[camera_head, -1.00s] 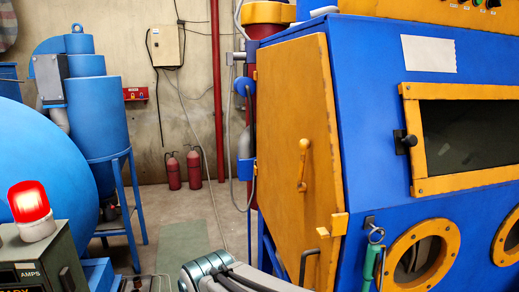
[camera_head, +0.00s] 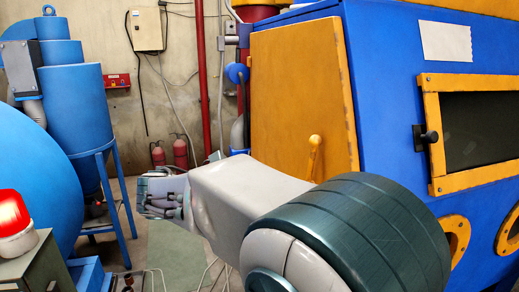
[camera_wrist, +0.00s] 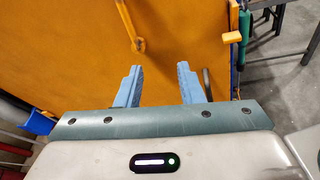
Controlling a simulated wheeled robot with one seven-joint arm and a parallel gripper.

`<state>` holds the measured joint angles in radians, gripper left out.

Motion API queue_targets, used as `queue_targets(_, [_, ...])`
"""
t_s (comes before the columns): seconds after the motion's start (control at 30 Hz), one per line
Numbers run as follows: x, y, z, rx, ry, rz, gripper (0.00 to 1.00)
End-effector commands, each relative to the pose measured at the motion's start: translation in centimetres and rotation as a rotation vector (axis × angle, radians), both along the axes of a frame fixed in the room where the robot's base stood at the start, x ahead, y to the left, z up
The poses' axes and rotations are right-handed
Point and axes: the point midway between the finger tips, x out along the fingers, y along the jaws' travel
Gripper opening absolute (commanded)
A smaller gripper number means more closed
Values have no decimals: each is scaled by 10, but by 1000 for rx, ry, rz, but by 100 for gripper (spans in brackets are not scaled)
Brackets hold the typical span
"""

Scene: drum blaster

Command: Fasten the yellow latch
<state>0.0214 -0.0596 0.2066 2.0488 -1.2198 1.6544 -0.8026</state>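The yellow door (camera_head: 290,85) is on the side of the blue cabinet. A yellow lever handle (camera_head: 314,150) is on its face; my arm hides its lower part in the head view. In the wrist view, the lever (camera_wrist: 131,26) hangs down, beyond the left finger. A small yellow tab (camera_wrist: 233,37) stands out at the door's right edge; I cannot tell which of these is the latch. My gripper (camera_wrist: 158,82) is open and empty, its two blue fingers pointing at the door's lower part, with the lever and tab apart from them. The gripper fingers are hard to make out in the head view.
The blue cabinet (camera_head: 385,90) with its framed window stands at the right. A green-handled tool (camera_wrist: 244,24) hangs beside the tab. A blue tank (camera_head: 85,105) on legs and a red warning lamp (camera_head: 14,212) are at the left. Some floor (camera_head: 175,245) is clear between them.

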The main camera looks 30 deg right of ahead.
Motion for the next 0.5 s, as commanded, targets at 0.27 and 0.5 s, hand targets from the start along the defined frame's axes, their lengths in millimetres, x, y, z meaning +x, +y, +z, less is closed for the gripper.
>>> queue_targets(0.27, [30, 6, 54, -250, 137, 22, 34])
queue_targets(0.5, [30, -19, 59, -267, 144, 17, 34])
